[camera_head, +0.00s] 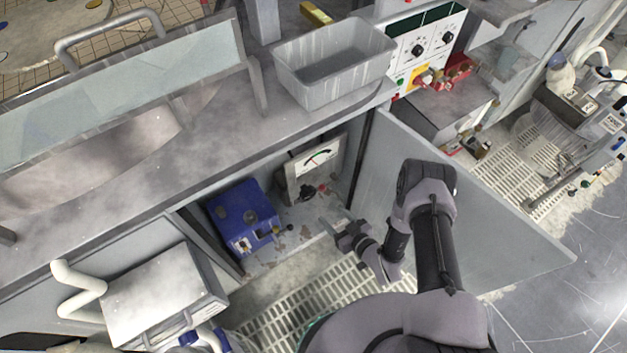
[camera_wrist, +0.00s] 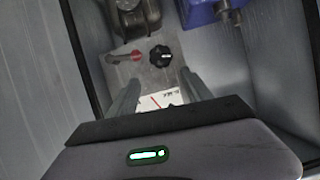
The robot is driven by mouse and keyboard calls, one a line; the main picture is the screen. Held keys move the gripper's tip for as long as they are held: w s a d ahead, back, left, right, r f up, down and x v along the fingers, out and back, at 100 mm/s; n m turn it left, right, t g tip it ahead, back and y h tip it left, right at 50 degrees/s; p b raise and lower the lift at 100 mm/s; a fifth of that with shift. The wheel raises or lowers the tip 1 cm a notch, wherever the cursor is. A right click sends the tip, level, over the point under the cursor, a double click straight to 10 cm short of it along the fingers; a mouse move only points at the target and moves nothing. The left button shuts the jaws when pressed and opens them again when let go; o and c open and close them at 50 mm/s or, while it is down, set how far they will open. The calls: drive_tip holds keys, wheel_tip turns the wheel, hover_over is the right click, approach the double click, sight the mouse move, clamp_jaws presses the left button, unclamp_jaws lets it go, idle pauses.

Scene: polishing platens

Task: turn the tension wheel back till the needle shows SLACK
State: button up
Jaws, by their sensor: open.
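A white dial gauge (camera_head: 316,158) with a coloured arc stands at the back of the open cabinet. Its needle reading is too small to tell. The dial face (camera_wrist: 157,101) shows between the fingers with a reddish line, partly hidden by my gripper. My gripper (camera_head: 350,236) is open and empty at the cabinet opening; its fingers (camera_wrist: 161,80) are apart from the knob.
A blue box (camera_head: 240,217) stands left of the gauge in the cabinet. The open door panel (camera_head: 460,190) stands to the right, behind my arm. A grey tub (camera_head: 334,65) sits on the bench above. A grated floor (camera_head: 310,305) lies in front.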

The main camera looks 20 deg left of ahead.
sight(310, 196)
drive_tip(key=b+x, duration=0.2)
drive_tip(key=x, duration=0.2)
drive_tip(key=b+x, duration=0.2)
drive_tip(key=x, duration=0.3)
drive_tip(key=b+x, duration=0.2)
drive_tip(key=x, duration=0.3)
drive_tip(key=shift+s+a+f, duration=0.15)
drive_tip(key=shift+s+f, duration=0.05)
drive_tip(key=shift+f, duration=0.2)
drive_tip(key=shift+w+a, duration=0.35)
drive_tip(key=shift+a, duration=0.05)
drive_tip(key=c, duration=1.1)
